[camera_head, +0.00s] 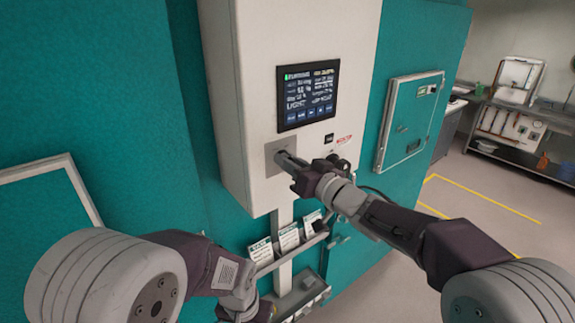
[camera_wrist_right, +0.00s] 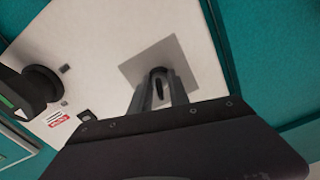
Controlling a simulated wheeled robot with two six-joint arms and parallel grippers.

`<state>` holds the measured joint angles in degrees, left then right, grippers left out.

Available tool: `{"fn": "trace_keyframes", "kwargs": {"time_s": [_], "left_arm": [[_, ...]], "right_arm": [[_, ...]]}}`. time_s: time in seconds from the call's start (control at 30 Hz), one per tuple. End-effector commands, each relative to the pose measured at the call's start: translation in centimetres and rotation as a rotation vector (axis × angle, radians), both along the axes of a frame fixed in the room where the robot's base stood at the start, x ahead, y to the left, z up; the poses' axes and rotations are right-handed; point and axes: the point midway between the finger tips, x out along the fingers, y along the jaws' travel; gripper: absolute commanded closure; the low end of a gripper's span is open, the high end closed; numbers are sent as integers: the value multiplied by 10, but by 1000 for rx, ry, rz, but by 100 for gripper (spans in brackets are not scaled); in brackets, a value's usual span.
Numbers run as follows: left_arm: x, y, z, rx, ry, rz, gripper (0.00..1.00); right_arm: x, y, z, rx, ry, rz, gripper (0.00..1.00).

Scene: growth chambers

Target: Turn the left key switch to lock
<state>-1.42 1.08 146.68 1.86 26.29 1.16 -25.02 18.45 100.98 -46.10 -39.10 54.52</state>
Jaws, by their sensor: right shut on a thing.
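The left key switch sits on a square grey plate (camera_head: 272,163) low on the white control box (camera_head: 225,95). The plate also shows in the right wrist view (camera_wrist_right: 136,70). My right gripper (camera_head: 283,158) reaches the plate from the right, its fingers around the switch. In the right wrist view a dark upright key (camera_wrist_right: 158,88) stands between the two fingers, and the right gripper is shut on it. The fingers hide much of the switch in the head view. My left gripper (camera_head: 246,304) hangs low at the bottom, apart from the box; its jaws are not clear.
A screen (camera_head: 308,95) is above the switch. A dark round knob (camera_wrist_right: 40,85) sticks out beside it. Racks with cards (camera_head: 288,238) hang below the box. A small teal door panel (camera_head: 409,120) is to the right. Open floor (camera_head: 490,190) lies farther right.

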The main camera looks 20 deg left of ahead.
Motion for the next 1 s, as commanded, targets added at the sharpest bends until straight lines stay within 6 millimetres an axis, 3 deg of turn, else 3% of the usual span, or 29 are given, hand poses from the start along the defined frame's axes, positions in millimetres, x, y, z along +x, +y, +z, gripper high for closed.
{"fn": "trace_keyframes", "kwargs": {"time_s": [0.6,1.0], "left_arm": [[0,0,-32,0,0,0,64],[0,0,-42,0,0,0,64]], "right_arm": [[-1,0,-1,-340,-439,1,100],[-1,0,0,-469,-603,2,100]]}}
